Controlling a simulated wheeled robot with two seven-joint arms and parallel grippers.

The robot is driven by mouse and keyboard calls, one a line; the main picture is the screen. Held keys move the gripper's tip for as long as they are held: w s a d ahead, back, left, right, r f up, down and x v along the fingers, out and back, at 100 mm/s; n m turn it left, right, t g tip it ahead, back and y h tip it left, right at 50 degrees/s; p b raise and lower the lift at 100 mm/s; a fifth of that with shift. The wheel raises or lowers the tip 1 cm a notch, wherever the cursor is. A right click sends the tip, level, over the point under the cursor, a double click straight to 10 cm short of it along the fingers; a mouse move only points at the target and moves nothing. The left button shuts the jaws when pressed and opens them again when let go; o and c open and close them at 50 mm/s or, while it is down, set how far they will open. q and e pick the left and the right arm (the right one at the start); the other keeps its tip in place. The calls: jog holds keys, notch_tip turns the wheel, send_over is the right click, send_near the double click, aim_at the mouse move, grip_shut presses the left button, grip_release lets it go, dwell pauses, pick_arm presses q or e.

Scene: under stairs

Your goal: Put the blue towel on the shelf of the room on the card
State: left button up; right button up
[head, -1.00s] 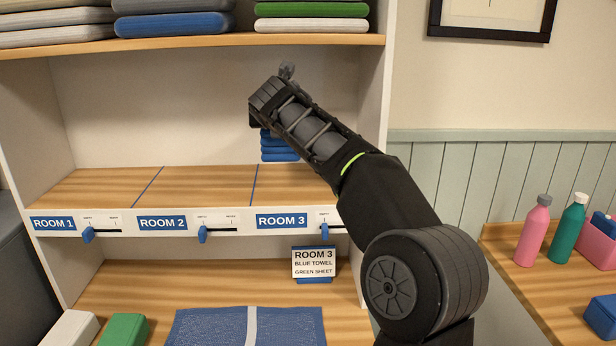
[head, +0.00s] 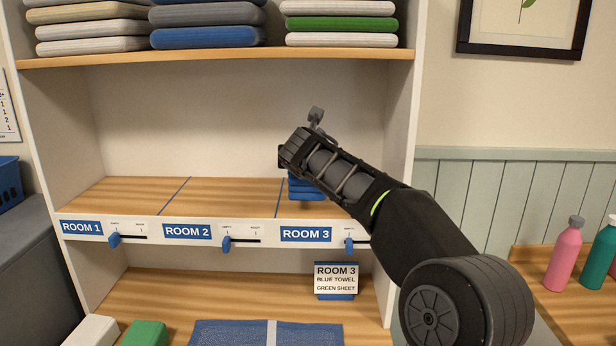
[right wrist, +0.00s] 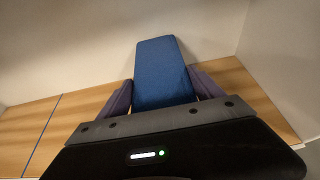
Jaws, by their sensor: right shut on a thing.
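The folded blue towel (head: 306,190) is in my right gripper (right wrist: 165,98), which is shut on it. In the head view my forearm hides much of the towel and the fingers. In the right wrist view the towel (right wrist: 164,68) sticks out between the two fingers. It is over the ROOM 3 section of the shelf (head: 235,196), right of the blue dividing line. I cannot tell whether it touches the board. The card (head: 336,278) reads ROOM 3, BLUE TOWEL, GREEN SHEET. My left gripper is not in view.
The ROOM 1 and ROOM 2 sections are empty. Blue sliders (head: 227,244) sit along the shelf's front edge. Folded linens (head: 340,25) fill the upper shelf. A blue mat (head: 235,332) lies on the lower board. The cabinet's right side wall (head: 400,120) is close to my arm.

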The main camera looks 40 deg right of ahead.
aim_at(300, 191)
notch_tip(300, 191, down, 4)
jog(key=shift+r+b, duration=0.1)
jog(key=shift+b, duration=0.4)
jog(key=o, duration=2.1)
jog(key=shift+s+a+r, duration=0.15)
jog(key=shift+s+a, duration=0.25)
jog(key=b+v, duration=0.2)
jog(key=v, duration=0.9)
jog(key=shift+b, duration=0.4)
jog(key=shift+d, duration=0.15)
